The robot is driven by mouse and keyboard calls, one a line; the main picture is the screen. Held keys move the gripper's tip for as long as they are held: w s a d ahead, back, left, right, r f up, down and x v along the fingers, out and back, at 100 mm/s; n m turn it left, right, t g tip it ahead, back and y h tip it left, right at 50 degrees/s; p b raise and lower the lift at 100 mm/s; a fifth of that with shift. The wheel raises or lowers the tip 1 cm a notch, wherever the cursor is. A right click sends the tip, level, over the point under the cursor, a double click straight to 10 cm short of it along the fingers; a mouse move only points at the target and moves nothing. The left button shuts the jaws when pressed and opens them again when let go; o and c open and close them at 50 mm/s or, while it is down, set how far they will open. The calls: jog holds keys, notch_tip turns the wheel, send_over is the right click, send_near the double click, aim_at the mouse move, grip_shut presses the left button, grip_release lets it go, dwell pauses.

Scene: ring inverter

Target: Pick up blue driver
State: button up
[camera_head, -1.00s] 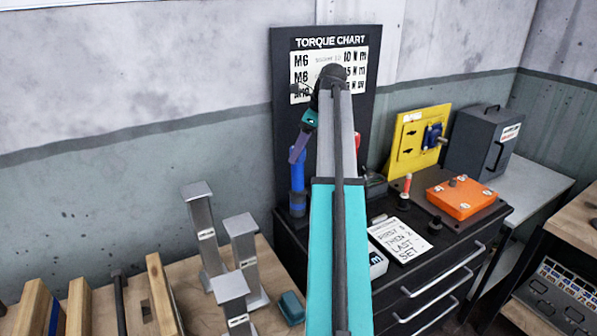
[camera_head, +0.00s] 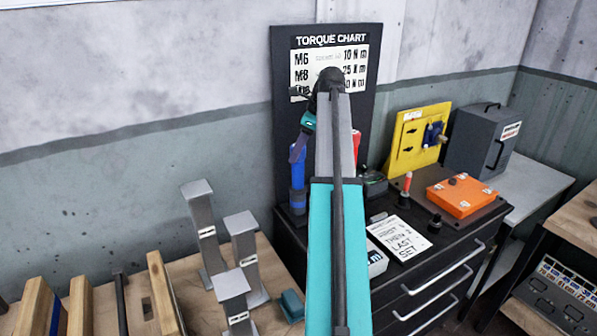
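The blue driver (camera_head: 298,197) stands upright at the left back of the black drawer cabinet, in front of the torque chart board. My arm reaches across the middle of the view, and its teal wrist part (camera_head: 308,122) is above the driver. My gripper (camera_head: 298,152) is small here and points down at the upper part of the driver, overlapping it in the picture. Its fingertips cannot be made out, so I cannot tell whether it touches the driver or is open or shut.
A red driver (camera_head: 355,146) is partly hidden behind my arm. The black cabinet (camera_head: 455,240) also carries a white card (camera_head: 399,238) and an orange box (camera_head: 461,196). Grey stands (camera_head: 203,225) rise from the wooden bench at left. The torque chart board (camera_head: 285,60) stands close behind.

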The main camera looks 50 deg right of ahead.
jog(key=shift+c, duration=0.8)
jog(key=shift+r, duration=0.15)
jog(key=shift+r, duration=0.2)
notch_tip(320, 180, up, 17)
jog(key=p, duration=0.1)
jog(key=shift+r, duration=0.2)
dwell(0.7)
